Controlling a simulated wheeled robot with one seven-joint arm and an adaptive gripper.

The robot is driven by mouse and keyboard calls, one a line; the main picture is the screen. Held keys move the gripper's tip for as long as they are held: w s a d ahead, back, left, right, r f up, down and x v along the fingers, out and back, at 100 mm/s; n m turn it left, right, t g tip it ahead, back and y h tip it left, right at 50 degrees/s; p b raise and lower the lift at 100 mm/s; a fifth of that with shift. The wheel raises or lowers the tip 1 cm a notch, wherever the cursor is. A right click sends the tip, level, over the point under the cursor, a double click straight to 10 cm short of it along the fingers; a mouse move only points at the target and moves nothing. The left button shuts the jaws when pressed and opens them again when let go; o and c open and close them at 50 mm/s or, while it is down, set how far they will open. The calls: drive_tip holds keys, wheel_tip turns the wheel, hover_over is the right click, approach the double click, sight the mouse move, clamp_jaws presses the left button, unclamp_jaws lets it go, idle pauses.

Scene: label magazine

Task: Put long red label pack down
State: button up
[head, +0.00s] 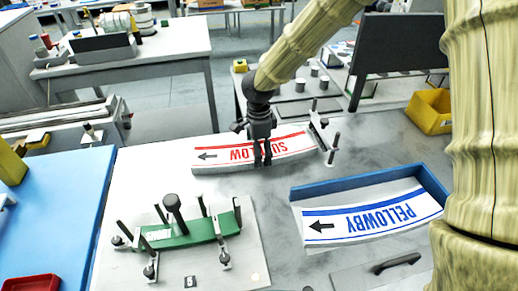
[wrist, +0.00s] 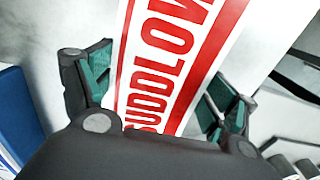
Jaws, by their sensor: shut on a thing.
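The long red label pack (head: 222,158) is white with red stripes, red lettering and a black arrow. In the head view it lies about level over the grey table, with its right end by a fixture with upright posts (head: 326,136). My gripper (head: 262,157) is shut on the pack near its middle, coming from above. In the wrist view the pack (wrist: 178,60) runs between the two green-padded fingers (wrist: 160,95). My gripper hides part of the lettering. I cannot tell whether the pack's underside touches the table or fixture.
A blue-walled tray (head: 428,181) at right holds a blue-striped label pack (head: 372,217). A green pack (head: 190,232) sits among several posts on a pale plate (head: 245,265) at front left. A yellow bin (head: 432,112) stands at far right. A blue surface (head: 60,210) is at left.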

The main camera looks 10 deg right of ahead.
drive_tip(key=o, duration=1.3)
drive_tip(key=shift+f, duration=0.1)
wheel_tip(320, 180, up, 12)
drive_tip(key=shift+r+b, duration=0.15)
drive_tip(key=shift+b, duration=0.4)
